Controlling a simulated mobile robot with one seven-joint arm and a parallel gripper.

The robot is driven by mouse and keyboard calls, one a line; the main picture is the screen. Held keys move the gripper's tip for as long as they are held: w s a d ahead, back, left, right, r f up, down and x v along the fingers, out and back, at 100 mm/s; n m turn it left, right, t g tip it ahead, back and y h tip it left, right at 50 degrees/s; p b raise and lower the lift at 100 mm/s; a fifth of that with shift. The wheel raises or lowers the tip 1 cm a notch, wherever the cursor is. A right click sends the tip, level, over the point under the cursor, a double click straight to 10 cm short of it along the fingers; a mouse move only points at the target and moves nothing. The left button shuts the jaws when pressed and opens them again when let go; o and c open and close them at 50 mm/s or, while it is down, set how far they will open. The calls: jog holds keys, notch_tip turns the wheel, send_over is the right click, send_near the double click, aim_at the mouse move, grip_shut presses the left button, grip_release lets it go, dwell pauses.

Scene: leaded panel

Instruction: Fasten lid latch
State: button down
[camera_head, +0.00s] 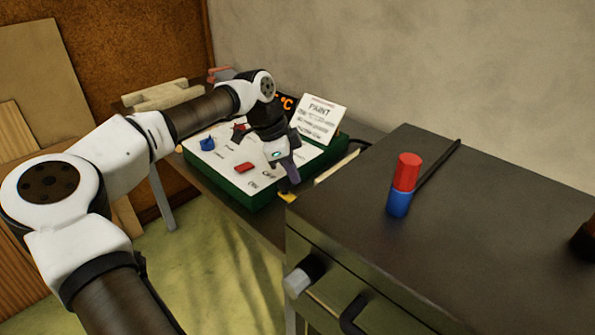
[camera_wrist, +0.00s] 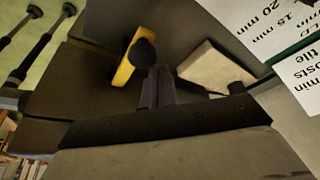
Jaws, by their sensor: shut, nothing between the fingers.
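A yellow bar (camera_wrist: 122,72) with a round black knob (camera_wrist: 141,51) lies on a dark surface in the wrist view; it looks like the latch, but I cannot tell for sure. In the head view only a small yellow piece (camera_head: 287,197) shows, at the front right edge of the green control box (camera_head: 243,195). My gripper (camera_head: 293,181) is shut and empty, pointing down just above that piece. In the wrist view its fingertips (camera_wrist: 158,74) are close beside the knob; I cannot tell whether they touch. No lid can be made out clearly.
A pale block (camera_wrist: 207,70) lies right of the fingers. A dark cabinet (camera_head: 480,210) with a red-and-blue cylinder (camera_head: 404,185) stands close at right.

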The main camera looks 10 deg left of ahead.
jog(key=shift+s+a, duration=0.15)
dwell(0.6)
